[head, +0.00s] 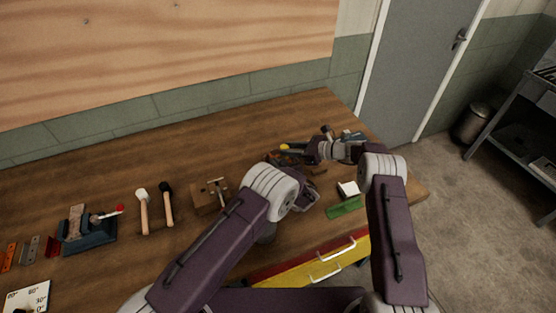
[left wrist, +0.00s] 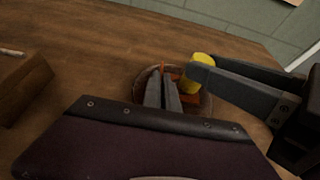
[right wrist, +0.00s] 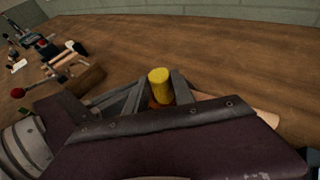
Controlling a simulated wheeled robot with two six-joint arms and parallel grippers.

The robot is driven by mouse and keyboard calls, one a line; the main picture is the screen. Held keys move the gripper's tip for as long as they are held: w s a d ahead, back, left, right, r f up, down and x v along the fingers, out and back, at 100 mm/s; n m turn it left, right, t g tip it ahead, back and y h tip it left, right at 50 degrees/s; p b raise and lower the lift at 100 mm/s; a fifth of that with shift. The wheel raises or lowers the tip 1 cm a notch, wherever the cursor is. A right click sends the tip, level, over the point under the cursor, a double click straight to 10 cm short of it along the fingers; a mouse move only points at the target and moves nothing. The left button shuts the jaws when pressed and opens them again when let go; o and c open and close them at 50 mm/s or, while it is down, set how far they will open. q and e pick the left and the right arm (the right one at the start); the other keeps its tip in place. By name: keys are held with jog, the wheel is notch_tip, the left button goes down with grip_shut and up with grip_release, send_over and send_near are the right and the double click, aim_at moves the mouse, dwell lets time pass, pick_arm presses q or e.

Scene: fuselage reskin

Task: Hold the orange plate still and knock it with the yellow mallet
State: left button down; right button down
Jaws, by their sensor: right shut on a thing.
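The orange plate (left wrist: 188,98) lies in a round brown dish (left wrist: 208,104), partly hidden by my grippers. An orange strip shows at the tips of my left gripper (left wrist: 162,77). Its two fingers are close together, and I cannot tell whether they clamp the plate. The yellow mallet head (left wrist: 201,68) is just above the plate's right side in the left wrist view; it also shows between dark fingers in the right wrist view (right wrist: 160,84) and in the head view (head: 284,147). My right gripper (head: 305,152) is shut on the mallet, whose handle is mostly hidden.
A white mallet (head: 143,208) and a black mallet (head: 167,203) lie on the wooden bench (head: 75,180). A green block (head: 344,207) lies near the front edge. The bench behind is clear.

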jog(key=shift+f, duration=0.2)
jog(key=shift+r, duration=1.8)
notch_tip(320, 180, up, 5)
send_over(290, 160)
pick_arm(q)
jog(key=c, duration=1.6)
grip_release()
pick_arm(e)
jog(key=shift+a, duration=0.1)
pick_arm(q)
jog(key=v, duration=1.1)
jog(key=shift+s+d, duration=0.1)
jog(key=shift+d, duration=0.05)
jog(key=shift+s+r, duration=0.2)
jog(key=shift+s, duration=0.15)
